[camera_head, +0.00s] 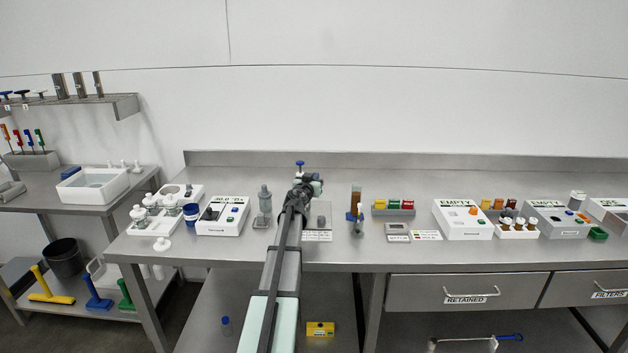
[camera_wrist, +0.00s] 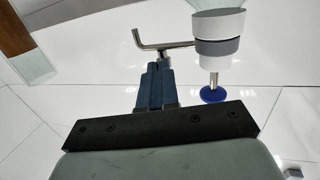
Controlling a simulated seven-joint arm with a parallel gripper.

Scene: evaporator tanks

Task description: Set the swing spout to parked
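The swing spout (camera_wrist: 172,46) shows in the wrist view as a thin bent metal rod with a hooked free end on the left. Its right end meets a white and grey round body (camera_wrist: 218,45) with a blue knob (camera_wrist: 213,95). In the head view the blue knob (camera_head: 300,163) shows just above my wrist, which hides most of the spout. My gripper (camera_wrist: 157,68) has its dark blue fingers close together, with the tips at the middle of the rod. I cannot tell whether they grip it or only lie beside it.
A grey-green bottle (camera_head: 265,203) stands left of my arm and a brown column (camera_head: 355,200) stands right. White EMPTY units (camera_head: 462,222) stand farther right. A white instrument box (camera_head: 222,216) is at left. The front strip of bench is mostly clear.

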